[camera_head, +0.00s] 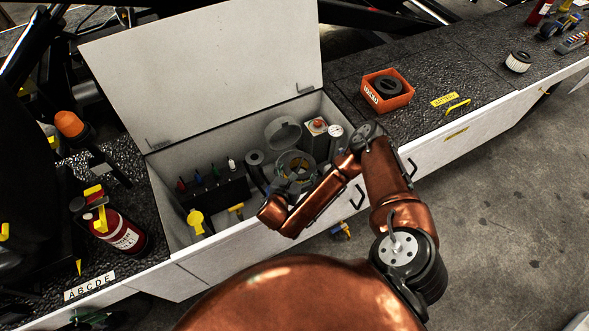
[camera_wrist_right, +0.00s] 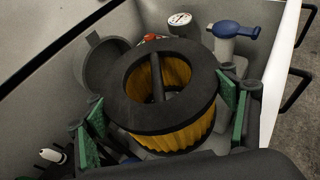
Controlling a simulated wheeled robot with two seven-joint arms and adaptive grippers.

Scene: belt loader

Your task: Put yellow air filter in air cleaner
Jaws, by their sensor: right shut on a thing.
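The yellow air filter (camera_wrist_right: 182,113), with black end rings and yellow pleats, sits between the green pads of my right gripper (camera_wrist_right: 165,112) in the right wrist view. The gripper is shut on it. The filter is over the grey air cleaner, whose round lid (camera_wrist_right: 104,66) stands open behind it; this lid also shows in the head view (camera_head: 283,131). A dark post shows inside the filter's central hole. The filter hides most of the housing, so I cannot tell how deep it sits. In the head view my right gripper (camera_head: 295,166) is inside the compartment. My left gripper is not in view.
The compartment's white lid (camera_head: 205,70) is raised.

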